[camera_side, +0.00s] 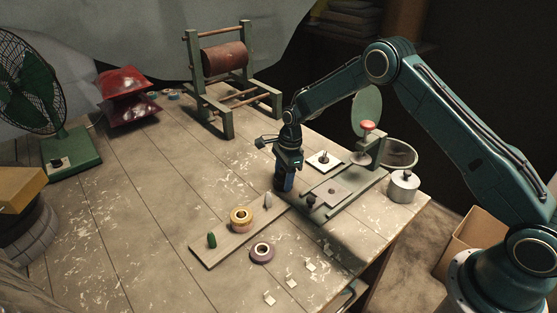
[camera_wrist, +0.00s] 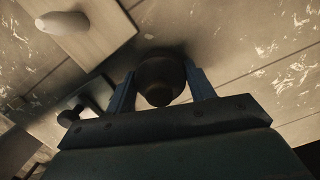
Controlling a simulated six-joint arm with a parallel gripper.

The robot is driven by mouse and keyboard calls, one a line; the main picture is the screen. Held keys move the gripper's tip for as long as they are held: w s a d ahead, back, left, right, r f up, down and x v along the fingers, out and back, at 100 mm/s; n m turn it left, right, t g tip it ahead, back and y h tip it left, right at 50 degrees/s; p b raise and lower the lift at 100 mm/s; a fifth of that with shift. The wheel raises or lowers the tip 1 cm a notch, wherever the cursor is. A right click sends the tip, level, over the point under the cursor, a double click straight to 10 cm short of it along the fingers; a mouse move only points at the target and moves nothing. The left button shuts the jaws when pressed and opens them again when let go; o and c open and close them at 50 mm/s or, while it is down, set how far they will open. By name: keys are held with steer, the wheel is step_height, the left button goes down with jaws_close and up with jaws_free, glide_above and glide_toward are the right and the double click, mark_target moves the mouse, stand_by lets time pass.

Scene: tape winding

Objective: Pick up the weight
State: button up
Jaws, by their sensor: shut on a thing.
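My gripper (camera_side: 284,187) points down at the middle of the table, at the far end of the wooden board. In the wrist view, its two blue fingers (camera_wrist: 161,88) are shut on either side of a dark, rounded thing with a narrower end, which looks like the weight (camera_wrist: 160,76). In the side view the weight is mostly hidden by the gripper. I cannot tell whether it touches the surface below.
The board (camera_side: 212,257) bears a green peg (camera_side: 212,240), a yellow tape roll (camera_side: 241,219) and a pale peg (camera_side: 267,201). A purple roll (camera_side: 262,253) lies beside it. A dark knob (camera_side: 311,200) and a metal canister (camera_side: 403,188) stand right. A roller frame (camera_side: 226,112) stands behind.

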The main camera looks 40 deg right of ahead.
steer(key=shift+r, duration=0.15)
step_height(320, 180, up, 20)
stand_by(0.7)
stand_by(0.5)
steer(key=s+a+f, duration=0.1)
steer(key=a+f, duration=0.2)
steer(key=a, duration=0.3)
steer(key=s+a+f, duration=0.2)
steer(key=a+f, duration=0.1)
steer(key=a, duration=0.3)
steer(key=s+a+f, duration=0.2)
steer(key=a+f, duration=0.1)
steer(key=a, duration=0.4)
steer(key=shift+s, duration=0.15)
steer(key=shift+f, duration=0.1)
steer(key=shift+f, duration=1.75)
